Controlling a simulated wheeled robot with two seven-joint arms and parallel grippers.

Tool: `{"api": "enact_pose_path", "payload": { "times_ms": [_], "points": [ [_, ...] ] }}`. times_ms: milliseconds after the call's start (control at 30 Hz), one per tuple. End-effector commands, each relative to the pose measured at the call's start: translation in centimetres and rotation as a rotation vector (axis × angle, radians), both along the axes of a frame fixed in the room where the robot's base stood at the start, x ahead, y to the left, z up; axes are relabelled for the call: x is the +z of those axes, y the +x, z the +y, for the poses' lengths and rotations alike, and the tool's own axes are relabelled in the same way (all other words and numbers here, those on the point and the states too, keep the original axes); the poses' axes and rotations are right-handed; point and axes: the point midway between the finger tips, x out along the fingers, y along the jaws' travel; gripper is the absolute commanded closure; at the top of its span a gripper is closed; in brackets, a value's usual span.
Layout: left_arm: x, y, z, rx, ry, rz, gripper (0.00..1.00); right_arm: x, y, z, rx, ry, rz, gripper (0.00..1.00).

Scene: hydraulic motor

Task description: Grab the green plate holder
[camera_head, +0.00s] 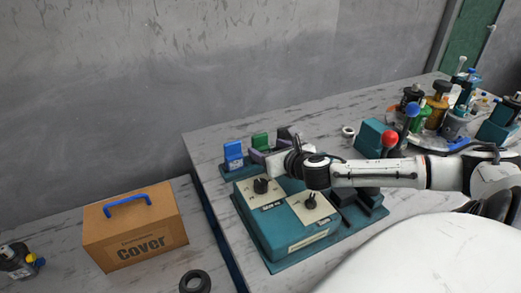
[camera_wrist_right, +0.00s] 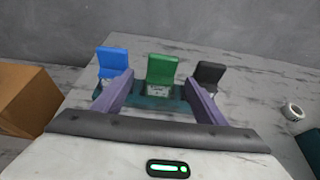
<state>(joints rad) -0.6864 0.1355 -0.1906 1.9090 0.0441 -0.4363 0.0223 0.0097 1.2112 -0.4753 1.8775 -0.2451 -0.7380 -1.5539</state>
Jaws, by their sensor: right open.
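The green plate holder (camera_head: 260,140) stands upright at the back of the teal base, between a blue holder (camera_head: 233,151) and a black holder (camera_wrist_right: 209,74). In the right wrist view the green plate holder (camera_wrist_right: 160,69) is straight ahead, centred between and just beyond the purple fingers. My right gripper (camera_wrist_right: 158,103) is open and empty, with one finger on each side of the green holder's line. In the head view my right gripper (camera_head: 272,152) is just in front of the holders, partly hiding the black one. My left gripper is not in view.
A control box (camera_head: 290,226) with black knobs sits in front of the holders, below my right arm. Red and blue knobbed levers (camera_head: 390,138) stand behind that arm. A cardboard box (camera_head: 136,228) marked "Cover" is on the left table. A white ring (camera_head: 348,132) lies at the back.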

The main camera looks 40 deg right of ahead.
Motion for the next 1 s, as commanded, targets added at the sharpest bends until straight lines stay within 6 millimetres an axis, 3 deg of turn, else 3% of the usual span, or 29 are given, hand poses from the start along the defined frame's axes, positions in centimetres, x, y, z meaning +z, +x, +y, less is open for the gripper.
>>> {"api": "enact_pose_path", "payload": {
  "times_ms": [200,500,533,800,1000],
  "points": [
    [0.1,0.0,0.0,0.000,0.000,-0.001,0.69,-1.0,2.5,-1.1,-0.002,0.003,-0.002,0.34],
    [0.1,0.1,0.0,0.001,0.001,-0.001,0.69,-1.2,2.9,-1.2,0.000,0.001,0.001,0.34],
    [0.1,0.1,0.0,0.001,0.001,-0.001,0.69,-1.2,2.9,-1.1,0.000,0.000,0.001,0.36],
    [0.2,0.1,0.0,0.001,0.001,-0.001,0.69,-1.2,2.9,-1.2,0.000,0.000,0.001,0.80],
    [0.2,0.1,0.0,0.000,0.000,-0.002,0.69,-1.1,2.9,-1.2,0.000,0.000,0.000,0.80]
  ]
}}
